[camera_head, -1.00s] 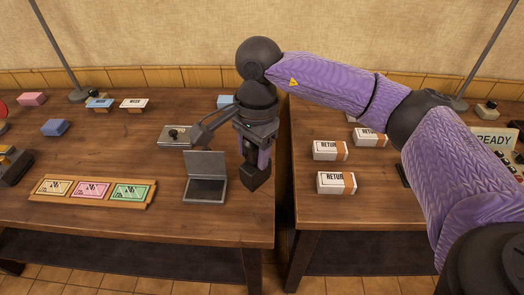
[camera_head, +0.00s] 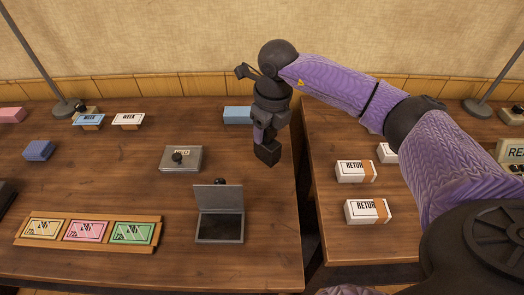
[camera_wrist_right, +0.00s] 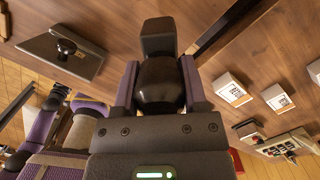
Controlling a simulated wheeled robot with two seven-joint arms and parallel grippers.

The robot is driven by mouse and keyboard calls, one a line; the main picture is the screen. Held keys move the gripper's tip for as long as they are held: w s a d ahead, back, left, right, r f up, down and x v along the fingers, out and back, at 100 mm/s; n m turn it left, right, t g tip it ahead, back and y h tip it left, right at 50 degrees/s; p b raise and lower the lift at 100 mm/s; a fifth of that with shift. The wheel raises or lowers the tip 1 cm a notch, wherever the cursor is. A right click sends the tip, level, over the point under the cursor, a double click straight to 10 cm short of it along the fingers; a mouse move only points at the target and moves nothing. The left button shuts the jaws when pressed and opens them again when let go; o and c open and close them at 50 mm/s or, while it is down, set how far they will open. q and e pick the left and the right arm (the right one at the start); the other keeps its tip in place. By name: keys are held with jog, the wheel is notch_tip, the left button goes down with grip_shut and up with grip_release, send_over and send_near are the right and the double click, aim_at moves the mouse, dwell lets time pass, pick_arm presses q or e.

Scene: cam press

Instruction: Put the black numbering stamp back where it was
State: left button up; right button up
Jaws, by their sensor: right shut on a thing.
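The black numbering stamp (camera_head: 267,152) is in my right gripper (camera_head: 266,138), near the right edge of the left table. In the right wrist view the stamp (camera_wrist_right: 158,40), with its dark rounded handle and square block, sits between the two purple fingers of the gripper (camera_wrist_right: 160,85). The gripper is shut on it, with the block pointing down. I cannot tell whether the block touches the table. My left gripper is not in view.
An open ink pad (camera_head: 219,226) lies in front and left of the stamp. A grey knobbed box (camera_head: 181,160) is farther left, and a blue block (camera_head: 238,115) lies behind. Banknote tray (camera_head: 87,246) at front left. White boxes (camera_head: 355,171) stand on the right table, across a gap.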

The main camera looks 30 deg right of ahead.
aim_at(267, 146)
notch_tip(267, 146, down, 5)
jog(key=shift+f+b, duration=0.15)
jog(key=shift+b, duration=0.25)
jog(key=o, duration=1.2)
jog(key=shift+c, duration=0.2)
jog(key=r, duration=0.3)
jog(key=s+r+p, duration=0.1)
jog(key=r, duration=0.3)
jog(key=r+p, duration=0.1)
jog(key=r, duration=0.3)
jog(key=shift+s+d+r, duration=0.1)
jog(key=shift+s+d, duration=0.05)
jog(key=shift+s, duration=0.05)
jog(key=shift+s+r, duration=0.1)
jog(key=shift+r, duration=0.4)
